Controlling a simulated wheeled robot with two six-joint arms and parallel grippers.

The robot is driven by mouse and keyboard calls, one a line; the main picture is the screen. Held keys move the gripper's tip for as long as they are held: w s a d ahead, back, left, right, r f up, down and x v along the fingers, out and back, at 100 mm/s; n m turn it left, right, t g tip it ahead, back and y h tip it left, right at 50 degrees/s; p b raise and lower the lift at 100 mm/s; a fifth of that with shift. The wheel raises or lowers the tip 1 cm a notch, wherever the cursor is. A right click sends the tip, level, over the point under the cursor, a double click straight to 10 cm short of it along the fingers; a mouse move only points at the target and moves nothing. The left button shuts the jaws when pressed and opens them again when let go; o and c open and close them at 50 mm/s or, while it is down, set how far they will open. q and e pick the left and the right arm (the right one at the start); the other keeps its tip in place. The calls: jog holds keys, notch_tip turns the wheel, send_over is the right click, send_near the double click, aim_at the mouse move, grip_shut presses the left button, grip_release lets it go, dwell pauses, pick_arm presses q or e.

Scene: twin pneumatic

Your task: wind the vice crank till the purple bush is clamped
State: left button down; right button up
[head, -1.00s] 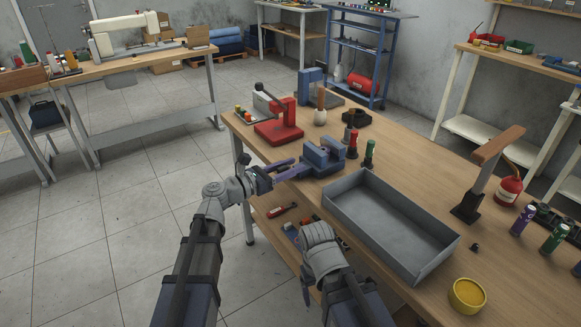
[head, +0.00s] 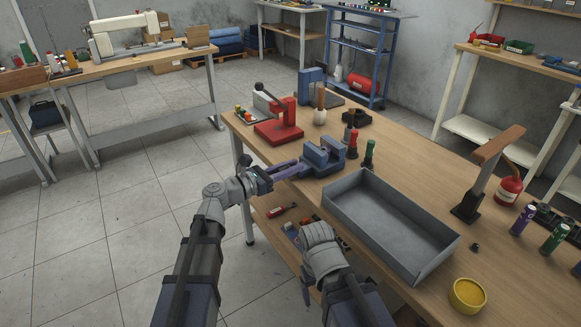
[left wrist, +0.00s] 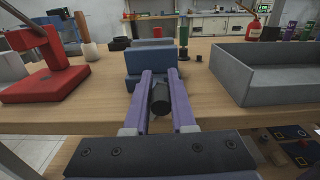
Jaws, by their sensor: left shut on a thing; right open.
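The blue vice (head: 322,160) stands on the wooden bench near its left edge; its blue body also shows in the left wrist view (left wrist: 150,62). My left gripper (head: 296,168) reaches to its near left side. In the left wrist view, its two purple fingers (left wrist: 159,100) lie along either side of a dark round crank grip (left wrist: 160,92) in front of the vice and are shut on it. I cannot make out the purple bush; the vice's far side is hidden. My right gripper (head: 305,290) is low at the bench's front edge, open, mostly hidden by my wrist.
A grey open tray (head: 392,230) lies right of the vice. A red press (head: 280,130) stands behind it to the left. Red (head: 352,143) and green (head: 369,153) bottle-like items stand close to its right. A yellow pot (head: 467,294) sits at the front right.

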pick_arm(q)
jog(key=shift+s+d+f+m+b, duration=0.2)
jog(key=shift+s+f+m, duration=0.1)
jog(key=shift+m, duration=0.75)
jog(key=shift+s+d+f+m+b, duration=0.2)
jog(key=shift+s+m+b, duration=0.1)
jog(key=shift+m, duration=0.7)
jog(key=shift+s+d+f+m+b, duration=0.2)
jog(key=shift+s+f+m, duration=0.1)
jog(key=shift+m, duration=0.75)
jog(key=c, duration=0.8)
grip_release()
jog(key=shift+v, duration=3.9)
jog(key=shift+w, duration=0.1)
